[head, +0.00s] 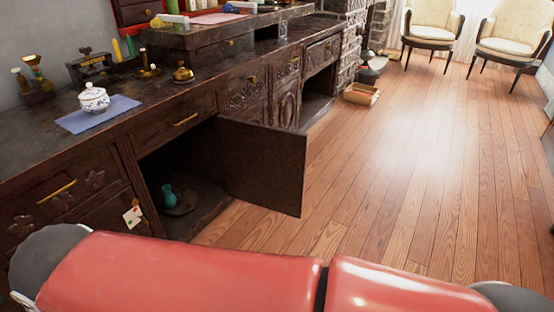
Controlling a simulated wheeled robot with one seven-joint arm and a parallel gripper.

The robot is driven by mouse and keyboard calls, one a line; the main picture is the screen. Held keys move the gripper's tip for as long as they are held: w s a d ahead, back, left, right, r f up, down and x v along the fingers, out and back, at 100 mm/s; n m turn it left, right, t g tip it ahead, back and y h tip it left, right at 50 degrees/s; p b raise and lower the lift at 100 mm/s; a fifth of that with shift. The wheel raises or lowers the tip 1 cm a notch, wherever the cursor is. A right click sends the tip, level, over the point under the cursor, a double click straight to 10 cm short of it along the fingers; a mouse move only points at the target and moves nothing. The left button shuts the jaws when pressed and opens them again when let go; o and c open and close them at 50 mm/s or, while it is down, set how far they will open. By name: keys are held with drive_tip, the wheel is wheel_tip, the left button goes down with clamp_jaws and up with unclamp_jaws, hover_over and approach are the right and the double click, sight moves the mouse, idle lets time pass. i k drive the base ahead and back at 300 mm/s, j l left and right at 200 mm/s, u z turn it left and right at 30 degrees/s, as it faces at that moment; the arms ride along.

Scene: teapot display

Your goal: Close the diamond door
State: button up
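A dark wooden cabinet door (262,165) stands swung open, out from the front of a long dark cabinet (110,155). No diamond mark can be made out on the side of the door that shows. Left of the door, the open compartment (190,150) holds a teal vase (168,195) and a dark round dish (183,205). A small white card (133,217) with coloured marks is on the cabinet front, left of the opening. My gripper is not in view.
On the cabinet top, a white and blue lidded pot (94,98) stands on a blue cloth (98,116). A second compartment (318,95) farther along is open. A wooden box (361,94) lies on the floor by the brickwork. The wooden floor (400,170) right of the door is clear.

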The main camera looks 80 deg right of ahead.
sight(264, 165)
drive_tip(key=k+l+u, duration=0.1)
drive_tip(key=k+l, duration=0.15)
drive_tip(key=l, duration=0.3)
drive_tip(key=k+l+u, duration=0.1)
drive_tip(key=k+l, duration=0.15)
drive_tip(key=l, duration=0.3)
drive_tip(key=k+l+u, duration=0.1)
drive_tip(key=k+l, duration=0.15)
drive_tip(key=l, duration=0.25)
drive_tip(key=k+l+u, duration=0.1)
drive_tip(key=k+l, duration=0.2)
drive_tip(key=l, duration=0.15)
drive_tip(key=k+l+u, duration=0.15)
drive_tip(key=k+l, duration=0.15)
drive_tip(key=l, duration=0.2)
drive_tip(key=l+u, duration=0.1)
drive_tip(key=l, duration=0.5)
drive_tip(key=k+l, duration=0.1)
drive_tip(key=l, duration=0.5)
drive_tip(key=k+l+u, duration=0.15)
drive_tip(key=l, duration=0.5)
drive_tip(key=l+u, duration=0.1)
drive_tip(key=l, duration=0.5)
drive_tip(key=k+j+z, duration=0.3)
drive_tip(key=k+j, duration=0.35)
drive_tip(key=k, duration=0.1)
